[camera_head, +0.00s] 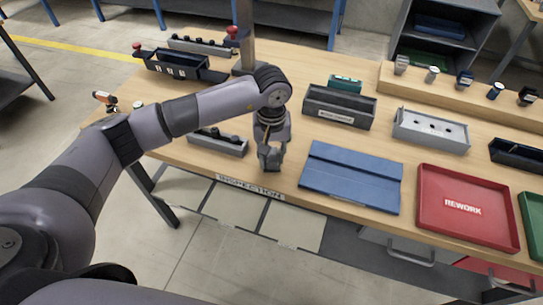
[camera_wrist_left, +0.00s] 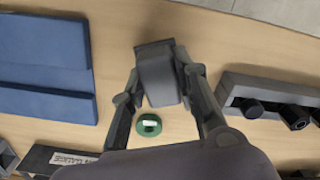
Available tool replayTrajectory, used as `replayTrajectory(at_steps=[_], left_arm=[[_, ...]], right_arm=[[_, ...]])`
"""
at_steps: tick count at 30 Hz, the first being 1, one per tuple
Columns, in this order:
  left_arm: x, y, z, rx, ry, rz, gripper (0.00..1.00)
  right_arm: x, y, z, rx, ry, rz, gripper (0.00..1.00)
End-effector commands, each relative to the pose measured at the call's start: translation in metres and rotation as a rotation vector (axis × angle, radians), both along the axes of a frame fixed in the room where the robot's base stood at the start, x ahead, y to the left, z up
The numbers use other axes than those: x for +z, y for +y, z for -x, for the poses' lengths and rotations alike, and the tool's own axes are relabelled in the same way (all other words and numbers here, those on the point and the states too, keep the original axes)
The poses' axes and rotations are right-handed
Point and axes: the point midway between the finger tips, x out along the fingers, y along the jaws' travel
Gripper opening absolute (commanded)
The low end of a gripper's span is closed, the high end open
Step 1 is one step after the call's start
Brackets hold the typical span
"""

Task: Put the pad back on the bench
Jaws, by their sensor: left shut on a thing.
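My left gripper (camera_head: 270,158) is over the bench (camera_head: 225,168), near its front edge. In the left wrist view, my left gripper (camera_wrist_left: 163,82) is shut on a dark grey block (camera_wrist_left: 158,80), which I take to be the pad. The pad sits between the two fingertips. In the head view it is small and mostly hidden by the fingers. I cannot tell whether its lower side touches the bench. My right gripper is in neither view.
A green ring (camera_wrist_left: 149,125) lies near the gripper in the wrist view. A blue mat (camera_head: 352,176) and red REWORK tray (camera_head: 468,207) lie to the right. Left is a grey rack (camera_head: 218,142); behind is a dark bin (camera_head: 339,107). Bare wood surrounds the gripper.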

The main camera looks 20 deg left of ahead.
Motion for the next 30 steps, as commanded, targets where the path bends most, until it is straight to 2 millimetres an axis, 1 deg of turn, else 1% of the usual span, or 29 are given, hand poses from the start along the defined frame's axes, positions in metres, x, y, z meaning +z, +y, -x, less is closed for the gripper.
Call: replayTrajectory(at_steps=[1,4,11,15,16,24,30], left_arm=[[-0.007,0.0,0.001,0.001,0.004,0.0,0.0],[-0.016,0.0,0.001,0.001,0.002,0.0,0.0],[-0.018,0.0,0.0,0.0,0.0,0.0,0.0],[-0.022,0.0,0.0,0.0,-0.001,0.0,0.0],[-0.02,0.0,0.0,0.0,0.0,0.0,0.3],[-0.02,0.0,0.0,0.001,0.0,-0.001,0.48],[-0.02,0.0,0.0,0.001,0.0,0.0,0.48]], right_arm=[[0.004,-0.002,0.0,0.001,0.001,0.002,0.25],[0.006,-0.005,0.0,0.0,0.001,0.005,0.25],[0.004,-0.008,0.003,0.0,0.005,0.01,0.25],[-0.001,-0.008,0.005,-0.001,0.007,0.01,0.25],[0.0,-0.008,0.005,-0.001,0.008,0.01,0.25],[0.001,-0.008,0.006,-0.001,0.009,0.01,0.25],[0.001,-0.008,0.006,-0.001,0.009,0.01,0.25]])
